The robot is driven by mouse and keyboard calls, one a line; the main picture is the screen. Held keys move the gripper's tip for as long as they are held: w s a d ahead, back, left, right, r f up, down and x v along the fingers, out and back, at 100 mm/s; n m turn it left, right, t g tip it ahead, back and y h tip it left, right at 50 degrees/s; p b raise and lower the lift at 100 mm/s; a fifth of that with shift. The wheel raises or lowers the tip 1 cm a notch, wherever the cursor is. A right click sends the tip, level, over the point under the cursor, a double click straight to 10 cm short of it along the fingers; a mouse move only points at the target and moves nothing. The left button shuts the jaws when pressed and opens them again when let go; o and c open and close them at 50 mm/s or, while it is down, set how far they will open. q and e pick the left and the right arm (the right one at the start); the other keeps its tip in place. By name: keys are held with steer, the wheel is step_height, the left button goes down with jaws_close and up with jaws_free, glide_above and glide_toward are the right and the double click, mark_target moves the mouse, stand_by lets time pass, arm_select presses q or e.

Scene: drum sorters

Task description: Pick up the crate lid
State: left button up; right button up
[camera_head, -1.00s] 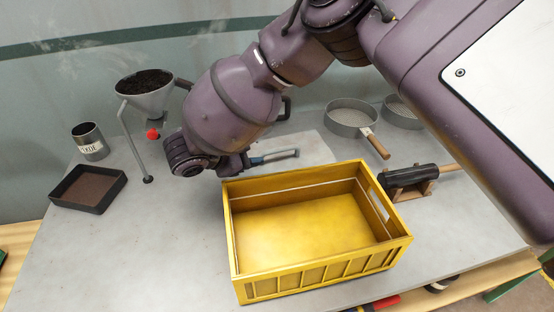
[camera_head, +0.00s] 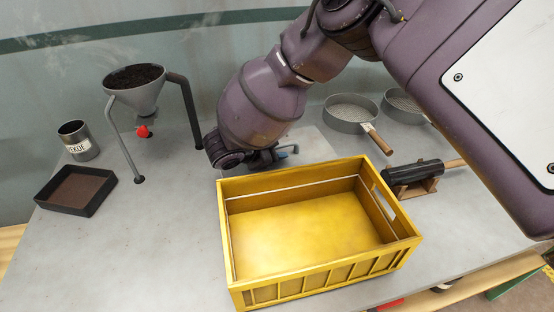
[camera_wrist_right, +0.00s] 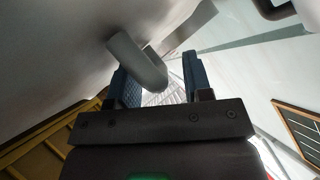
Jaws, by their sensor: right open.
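The yellow crate (camera_head: 320,275) stands open and empty on the table. Behind it lies a pale flat panel (camera_head: 318,147), which looks like the crate lid; my right arm and the crate's back wall hide much of it. My right gripper (camera_head: 284,155) is low over this panel, just behind the crate, with its fingertips partly hidden. In the right wrist view the gripper (camera_wrist_right: 156,66) is open. A grey rounded bar (camera_wrist_right: 138,62), seemingly a handle, reaches between its fingers, nearer the left one. I cannot tell if they touch. My left gripper is not in view.
A grey funnel stand (camera_head: 135,92), a labelled tin (camera_head: 78,142) and a black tray (camera_head: 76,190) stand at the left. Two round sieves (camera_head: 352,113) and a black cylinder on a wooden cradle (camera_head: 413,172) are at the right. The table left of the crate is clear.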

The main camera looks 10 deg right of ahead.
jaws_close()
stand_by(0.3)
steer(key=shift+r, duration=0.15)
